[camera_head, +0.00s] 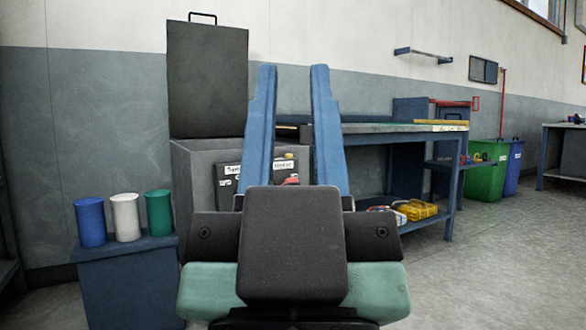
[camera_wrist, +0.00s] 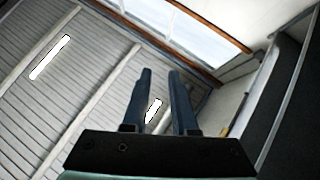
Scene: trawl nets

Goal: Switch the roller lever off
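My gripper (camera_head: 292,70) stands upright in the middle of the head view, its two blue fingers apart with nothing between them. It also shows open and empty in the wrist view (camera_wrist: 160,74), pointed at the ceiling and window. Beyond the fingers, a dark panel (camera_head: 228,188) with white labels sits on the front of a grey cabinet (camera_head: 196,185). A small red part (camera_head: 291,181) shows low between the fingers, near the panel. I cannot tell whether it is the roller lever; my gripper hides much of that area. No lever can be made out clearly.
A dark lid (camera_head: 207,80) stands raised on the cabinet. Blue, white and green cups (camera_head: 125,218) stand on a blue stand (camera_head: 130,285) at left. A workbench (camera_head: 385,128) is behind at right, with yellow items (camera_head: 416,209) on its lower shelf. The floor at right is clear.

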